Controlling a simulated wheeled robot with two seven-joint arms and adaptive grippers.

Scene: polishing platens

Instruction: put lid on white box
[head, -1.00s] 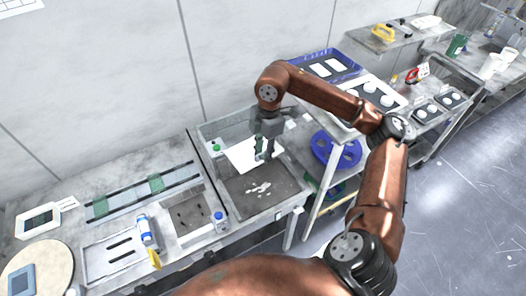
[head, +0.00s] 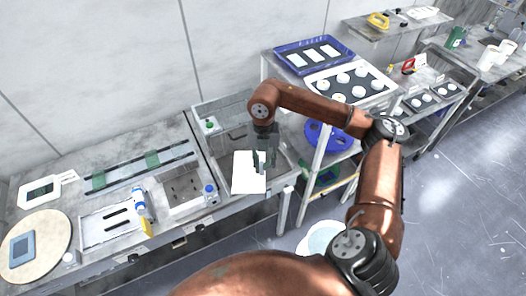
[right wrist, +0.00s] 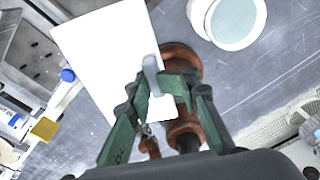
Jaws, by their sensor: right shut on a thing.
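A flat white panel, which looks like the lid (head: 249,172), is at the front edge of the sink basin in the head view. The right wrist view shows it (right wrist: 108,60) as a tilted white rectangle with a grey handle-like piece (right wrist: 152,74) near its edge. My right gripper (head: 262,160) has green fingers, which show in the right wrist view (right wrist: 160,100), shut on that panel at the handle. I cannot make out a separate white box with certainty. My left gripper is not in view.
The sink basin (head: 203,108) lies behind the panel. A blue-capped bottle (head: 210,193) stands left of it. A round white bucket with a pale blue top (head: 322,238) is on the floor, below the bench. A shelf rack with blue trays (head: 283,60) stands to the right.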

